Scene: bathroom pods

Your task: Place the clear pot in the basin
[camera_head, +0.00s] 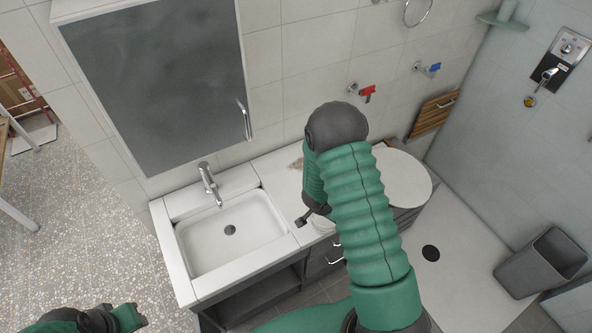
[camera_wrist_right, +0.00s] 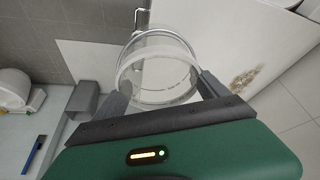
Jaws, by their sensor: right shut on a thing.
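The clear pot (camera_wrist_right: 158,72) is a round transparent vessel with a bright rim, seen in the right wrist view. My right gripper (camera_wrist_right: 163,92) is shut on it, with a dark finger on each side. In the head view my right gripper (camera_head: 308,217) is mostly hidden behind its arm, over the counter just right of the basin. The pot cannot be made out clearly there. The white rectangular basin (camera_head: 230,236) is empty, with a dark drain in its middle. My left gripper (camera_head: 124,317) is at the bottom left, cut by the frame edge; its jaw opening is unclear.
A chrome faucet (camera_head: 208,184) stands at the basin's back edge. A mirrored cabinet (camera_head: 155,80) hangs above it. A round white lid or seat (camera_head: 402,180) is right of my arm. A grey bin (camera_head: 540,262) stands at the far right. The space directly over the basin is clear.

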